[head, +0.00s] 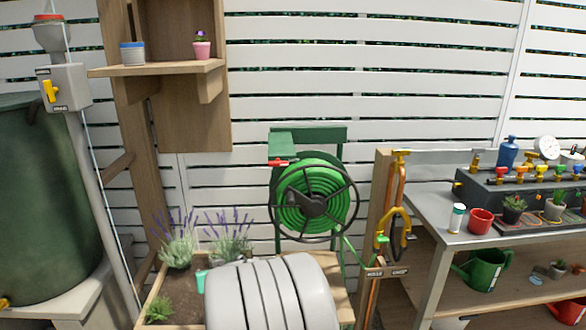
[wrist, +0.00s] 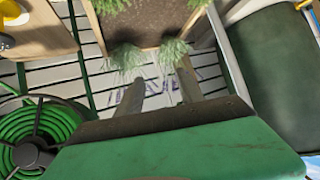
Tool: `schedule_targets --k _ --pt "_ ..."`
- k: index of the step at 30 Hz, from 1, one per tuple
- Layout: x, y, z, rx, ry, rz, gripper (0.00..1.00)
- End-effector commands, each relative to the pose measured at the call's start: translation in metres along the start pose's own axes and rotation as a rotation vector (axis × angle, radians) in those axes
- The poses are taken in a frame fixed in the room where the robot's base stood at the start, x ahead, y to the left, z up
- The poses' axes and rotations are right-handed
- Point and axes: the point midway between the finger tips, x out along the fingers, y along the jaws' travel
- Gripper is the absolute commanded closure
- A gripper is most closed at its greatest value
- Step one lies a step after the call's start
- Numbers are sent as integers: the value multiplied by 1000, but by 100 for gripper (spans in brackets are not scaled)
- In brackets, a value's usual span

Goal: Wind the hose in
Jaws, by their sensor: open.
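The hose reel stands against the white fence in the middle of the head view. Its green hose (head: 325,183) lies in coils behind a black spoked wheel (head: 313,205). A thin green length leaves the reel's lower right side toward the copper pipe post. A red-ended part (head: 280,163) sits at the reel's upper left. In the wrist view the coiled hose (wrist: 22,122) shows at the lower left, partly cut off. My gripper (wrist: 160,88) is open and empty there, its two fingers apart and clear of the reel. The fingers are not visible in the head view.
A planter box (head: 183,292) with lavender stands left of the reel. A metal-topped bench (head: 440,236) with pots is at the right, beside a copper pipe (head: 390,205) with a yellow-handled tap. A dark green tank (head: 35,200) is at the far left. A wooden shelf (head: 150,69) hangs above.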

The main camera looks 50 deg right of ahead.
Motion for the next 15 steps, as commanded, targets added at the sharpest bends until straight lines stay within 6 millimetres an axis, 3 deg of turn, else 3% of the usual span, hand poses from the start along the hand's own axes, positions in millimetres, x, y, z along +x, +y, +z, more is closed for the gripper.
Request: schedule_targets --k 1,3,6,9,11,15 --pt "-12 52 -52 59 110 73 56" --pt "-22 120 -91 118 284 169 56" --pt "-49 195 -119 168 471 288 56" --pt "-68 235 -127 188 576 359 56" --pt "-71 245 -129 191 604 376 56" --pt "-56 253 -138 189 613 377 56"
